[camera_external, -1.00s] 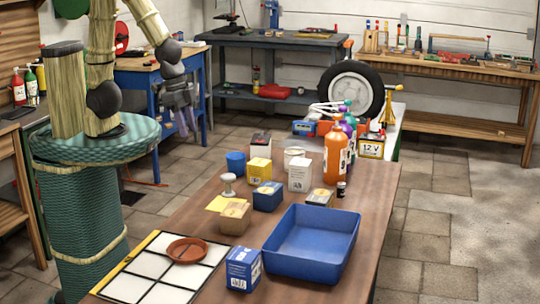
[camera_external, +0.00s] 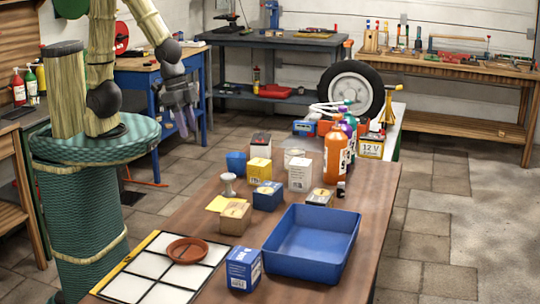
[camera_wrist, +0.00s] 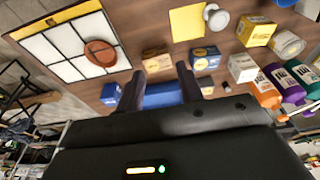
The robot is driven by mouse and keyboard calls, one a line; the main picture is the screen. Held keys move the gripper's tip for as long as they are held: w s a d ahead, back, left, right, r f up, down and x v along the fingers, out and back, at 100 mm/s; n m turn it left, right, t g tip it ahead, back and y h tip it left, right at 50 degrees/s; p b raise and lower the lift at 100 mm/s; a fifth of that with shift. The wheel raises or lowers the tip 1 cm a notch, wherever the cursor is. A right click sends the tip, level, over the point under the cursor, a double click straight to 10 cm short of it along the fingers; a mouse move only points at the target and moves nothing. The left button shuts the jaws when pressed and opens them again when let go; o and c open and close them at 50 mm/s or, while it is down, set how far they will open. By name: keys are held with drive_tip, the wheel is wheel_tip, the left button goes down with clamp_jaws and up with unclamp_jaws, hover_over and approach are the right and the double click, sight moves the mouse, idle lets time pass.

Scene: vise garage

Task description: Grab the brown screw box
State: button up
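The brown screw box (camera_external: 235,217) is a small cardboard-coloured box on the wooden table, left of the blue bin. It also shows in the wrist view (camera_wrist: 157,62), where it lies beyond and between my fingertips. My gripper (camera_external: 187,122) hangs in the air beyond the table's left side, well apart from the box. In the wrist view my gripper (camera_wrist: 161,70) has its two dark fingers spread with nothing held between them.
A blue bin (camera_external: 312,262) and a blue-white box (camera_external: 243,270) stand near the brown box. A dark blue box (camera_external: 268,196), a yellow box (camera_external: 258,172) and orange bottle (camera_external: 336,158) stand farther back. A white grid tray (camera_external: 130,287) holds a brown dish (camera_external: 188,250).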

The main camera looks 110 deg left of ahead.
drive_tip(key=o, duration=1.3)
drive_tip(key=shift+d, duration=0.1)
